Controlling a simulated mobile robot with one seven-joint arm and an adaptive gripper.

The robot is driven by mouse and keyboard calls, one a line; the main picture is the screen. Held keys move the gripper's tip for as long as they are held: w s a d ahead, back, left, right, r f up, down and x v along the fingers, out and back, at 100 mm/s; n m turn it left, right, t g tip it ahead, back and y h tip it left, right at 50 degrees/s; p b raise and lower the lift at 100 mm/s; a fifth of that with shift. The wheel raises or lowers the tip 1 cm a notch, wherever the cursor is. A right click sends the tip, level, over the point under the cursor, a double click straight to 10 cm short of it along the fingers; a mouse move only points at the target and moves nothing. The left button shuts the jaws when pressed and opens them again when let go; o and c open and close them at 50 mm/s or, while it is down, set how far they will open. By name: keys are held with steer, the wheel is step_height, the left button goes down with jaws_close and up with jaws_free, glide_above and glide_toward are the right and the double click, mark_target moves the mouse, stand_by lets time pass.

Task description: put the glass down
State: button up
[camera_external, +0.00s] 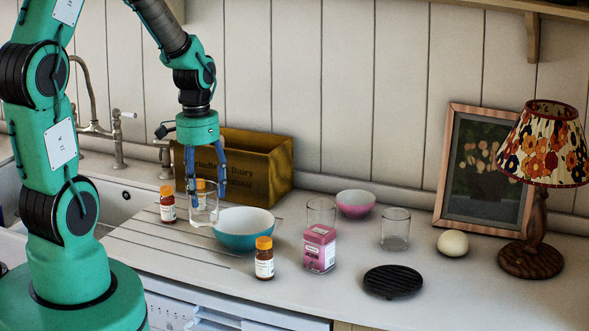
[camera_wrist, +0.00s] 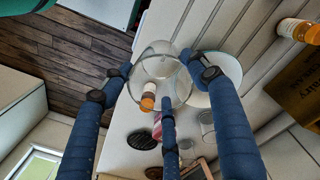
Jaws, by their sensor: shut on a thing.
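My gripper (camera_external: 206,190) points down over the ribbed part of the counter, left of a teal bowl (camera_external: 243,241). Its blue fingers are shut on a clear glass (camera_external: 205,210), which hangs upright or nearly so between them. In the wrist view the glass (camera_wrist: 158,70) shows between the fingers of my gripper (camera_wrist: 160,82), with the pale bowl (camera_wrist: 228,68) close beside it. I cannot tell whether the glass base touches the counter (camera_external: 480,297).
Orange-capped bottles (camera_external: 167,205) (camera_external: 264,260) stand either side, another behind the glass. A wooden box (camera_external: 262,172) is behind. The front right counter is clear.

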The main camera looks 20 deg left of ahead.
steer(key=s+d+m+p, duration=0.25)
steer(key=d+m, duration=0.85)
steer(key=d, duration=2.4)
steer(key=f, duration=0.5)
steer(key=shift+w+a+f, duration=0.3)
steer(key=shift+w+f, duration=0.05)
steer(key=shift+f, duration=0.05)
steer(key=shift+w+d, duration=0.1)
steer(key=w+d+f+p, duration=0.1)
steer(key=w+d, duration=0.9)
steer(key=w, duration=0.2)
steer(key=shift+d+f+p, duration=0.15)
steer(key=shift+f+p, duration=0.05)
steer(key=shift+p, duration=0.1)
steer(key=shift+f, duration=0.1)
steer(key=shift+f, duration=1.7)
steer(key=shift+f, duration=0.15)
